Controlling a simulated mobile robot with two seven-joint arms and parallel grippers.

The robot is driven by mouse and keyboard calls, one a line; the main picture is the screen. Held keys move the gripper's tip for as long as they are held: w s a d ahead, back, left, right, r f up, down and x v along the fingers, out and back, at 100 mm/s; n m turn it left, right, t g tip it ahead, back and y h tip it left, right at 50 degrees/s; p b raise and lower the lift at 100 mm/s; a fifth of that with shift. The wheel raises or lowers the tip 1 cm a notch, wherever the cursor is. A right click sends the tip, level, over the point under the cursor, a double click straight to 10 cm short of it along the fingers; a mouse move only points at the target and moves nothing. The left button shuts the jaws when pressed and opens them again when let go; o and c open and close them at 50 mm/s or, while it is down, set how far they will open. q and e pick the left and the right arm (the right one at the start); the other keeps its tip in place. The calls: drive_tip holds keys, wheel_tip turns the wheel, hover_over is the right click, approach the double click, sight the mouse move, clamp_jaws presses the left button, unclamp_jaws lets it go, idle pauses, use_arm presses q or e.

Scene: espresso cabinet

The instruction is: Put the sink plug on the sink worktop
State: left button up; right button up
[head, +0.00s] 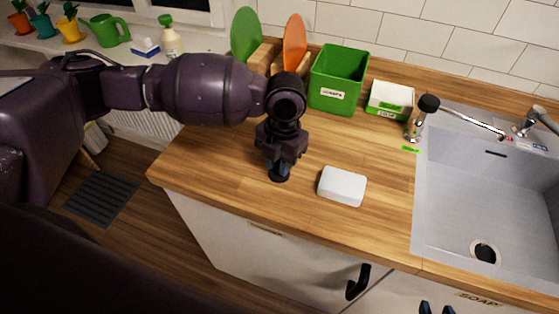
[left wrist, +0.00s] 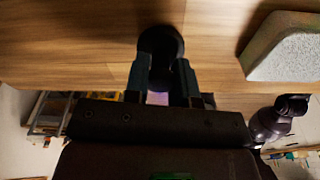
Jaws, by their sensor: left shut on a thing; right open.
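The sink plug (head: 279,177) is a small dark disc at the tip of my left gripper (head: 279,166), over the wooden worktop (head: 220,160) near its front edge. In the left wrist view the plug (left wrist: 165,48) shows as a black round shape between the two fingers of my left gripper (left wrist: 163,82), which is shut on it. I cannot tell whether the plug touches the wood. The sink (head: 475,215) is at the right, with a dark round drain (head: 485,250).
A white block (head: 342,187) lies just right of my left gripper. A green bin (head: 338,80), a white-and-green box (head: 390,99), and green (head: 246,35) and orange (head: 294,43) boards stand behind. A tap (head: 460,115) reaches over the sink. Bare wood lies left of my left gripper.

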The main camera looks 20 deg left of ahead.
drive_tip(key=shift+s+f, duration=0.2)
drive_tip(key=shift+s, duration=0.05)
use_arm(q)
drive_tip(key=shift+f, duration=0.1)
drive_tip(key=o, duration=0.8)
drive_tip(key=shift+o, duration=0.6)
use_arm(e)
drive_tip(key=shift+w+r, duration=0.45)
drive_tip(key=shift+w, duration=0.15)
use_arm(q)
wheel_tip(320, 180, up, 12)
drive_tip(key=w, duration=0.1)
drive_tip(key=shift+w+d+p, duration=0.2)
drive_tip(key=shift+p, duration=0.2)
use_arm(e)
drive_tip(key=shift+w+a+r, duration=0.1)
drive_tip(key=shift+r, duration=0.4)
